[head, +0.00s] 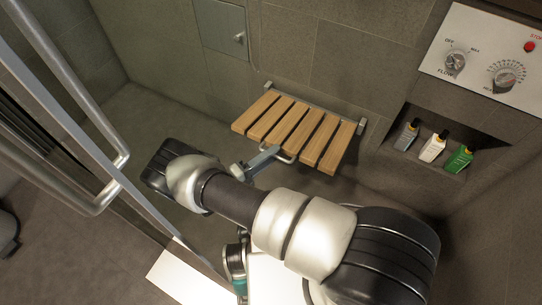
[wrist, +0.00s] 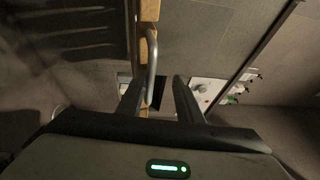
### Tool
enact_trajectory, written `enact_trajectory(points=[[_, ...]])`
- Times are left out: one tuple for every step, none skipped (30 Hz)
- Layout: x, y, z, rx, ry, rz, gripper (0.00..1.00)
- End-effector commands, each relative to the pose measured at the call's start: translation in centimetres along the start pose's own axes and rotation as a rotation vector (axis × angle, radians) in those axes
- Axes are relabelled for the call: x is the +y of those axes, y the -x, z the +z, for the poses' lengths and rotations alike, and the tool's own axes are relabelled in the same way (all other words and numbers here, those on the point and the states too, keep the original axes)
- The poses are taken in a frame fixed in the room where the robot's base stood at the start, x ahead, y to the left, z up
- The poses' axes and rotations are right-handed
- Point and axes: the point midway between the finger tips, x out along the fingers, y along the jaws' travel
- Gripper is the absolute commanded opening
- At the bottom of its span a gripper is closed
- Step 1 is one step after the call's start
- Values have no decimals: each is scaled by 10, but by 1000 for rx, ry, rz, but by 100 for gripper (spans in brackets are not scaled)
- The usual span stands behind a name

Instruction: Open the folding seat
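The folding seat (head: 297,128) has several wooden slats and hangs on a metal rail on the tiled wall. It stands out from the wall, swung down and looking roughly level. A metal loop handle (head: 287,157) is at its front edge. In the wrist view the seat (wrist: 150,12) shows nearly edge-on, with the handle (wrist: 152,55) reaching toward the fingers. My gripper (head: 264,160) is at the front edge by the handle. In the wrist view my gripper (wrist: 158,98) has its fingers apart, with the handle's end near the left finger. I cannot tell whether they touch.
Three bottles stand in a wall niche (head: 438,143) at right, under a control panel (head: 490,62) with dials. A glass door with a metal handle (head: 105,190) runs along the left. A small hatch (head: 224,28) is on the wall. The floor beneath the seat looks clear.

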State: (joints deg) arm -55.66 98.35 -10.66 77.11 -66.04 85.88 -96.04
Motion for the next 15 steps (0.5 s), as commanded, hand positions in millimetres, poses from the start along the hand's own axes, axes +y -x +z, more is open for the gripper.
enact_trajectory(points=[[-3,0,0,1,-2,-5,28],[-3,0,0,1,-2,-5,28],[-3,0,0,1,-2,-4,28],[-3,0,0,4,-4,-3,23],[-3,-1,-1,13,-8,1,18],[-4,-3,-3,34,-19,11,11],[-4,-5,-6,58,-33,23,6],[-4,-8,-10,93,-50,39,1],[-4,-11,-16,153,-83,67,0],[-4,-15,-23,209,-112,92,0],[-4,-17,-30,273,-148,118,0],[-5,-20,-39,367,-202,154,0],[-5,-21,-45,443,-245,182,0],[-5,-20,-51,522,-292,208,0],[-6,-19,-57,629,-357,240,0]])
